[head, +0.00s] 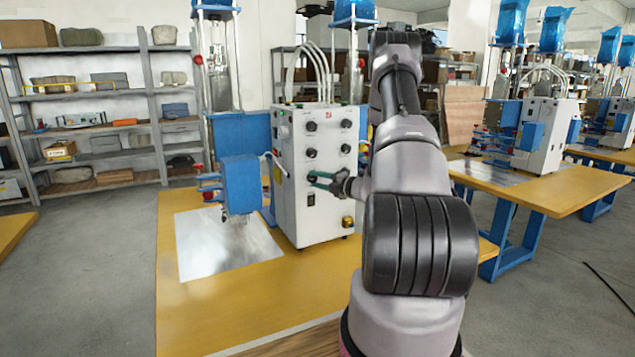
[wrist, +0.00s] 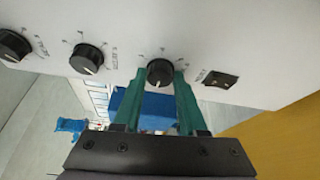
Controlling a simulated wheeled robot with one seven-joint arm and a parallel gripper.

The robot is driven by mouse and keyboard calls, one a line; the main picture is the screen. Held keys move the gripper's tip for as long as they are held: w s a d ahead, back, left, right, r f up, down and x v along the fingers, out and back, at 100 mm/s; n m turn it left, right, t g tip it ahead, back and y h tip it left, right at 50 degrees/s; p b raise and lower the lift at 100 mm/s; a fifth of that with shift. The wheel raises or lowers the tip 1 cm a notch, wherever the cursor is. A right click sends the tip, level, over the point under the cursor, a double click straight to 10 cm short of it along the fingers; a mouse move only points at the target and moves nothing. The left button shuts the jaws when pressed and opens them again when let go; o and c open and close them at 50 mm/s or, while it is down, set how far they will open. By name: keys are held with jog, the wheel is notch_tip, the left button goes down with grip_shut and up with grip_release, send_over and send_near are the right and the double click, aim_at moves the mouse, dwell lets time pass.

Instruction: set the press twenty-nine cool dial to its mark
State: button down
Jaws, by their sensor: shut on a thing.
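The white press control box (head: 304,215) stands on the yellow table and carries several black dials on its front. My gripper (head: 315,177) reaches the lowest dial of the left column. In the wrist view, the green fingers of my gripper (wrist: 162,83) are shut on this black dial (wrist: 160,72), one finger on each side. A pale pointer line shows on the dial's face. Small marks and print lie around it, too blurred to read, so I cannot tell whether the pointer is on its mark.
Two more black dials (wrist: 87,58) (wrist: 14,45) sit in line with the held one, and a black switch (wrist: 219,79) is on its other side. A blue press head (head: 239,184) stands left of the box above a metal plate (head: 215,255) on the yellow table (head: 180,315).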

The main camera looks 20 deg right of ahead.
jog(key=n+g+h, duration=0.1)
jog(key=n, duration=0.2)
jog(key=shift+r+n, duration=0.15)
jog(key=shift+n, duration=0.25)
jog(key=n+g+h, duration=0.1)
jog(key=n+h, duration=0.1)
jog(key=n, duration=0.1)
jog(key=shift+s+a, duration=0.1)
jog(key=shift+a, duration=0.05)
jog(key=shift+n, duration=0.4)
jog(key=shift+c, duration=2.4)
grip_release()
jog(key=shift+r, duration=0.1)
jog(key=v, duration=1)
jog(key=shift+s+r, duration=0.2)
jog(key=shift+s, duration=0.15)
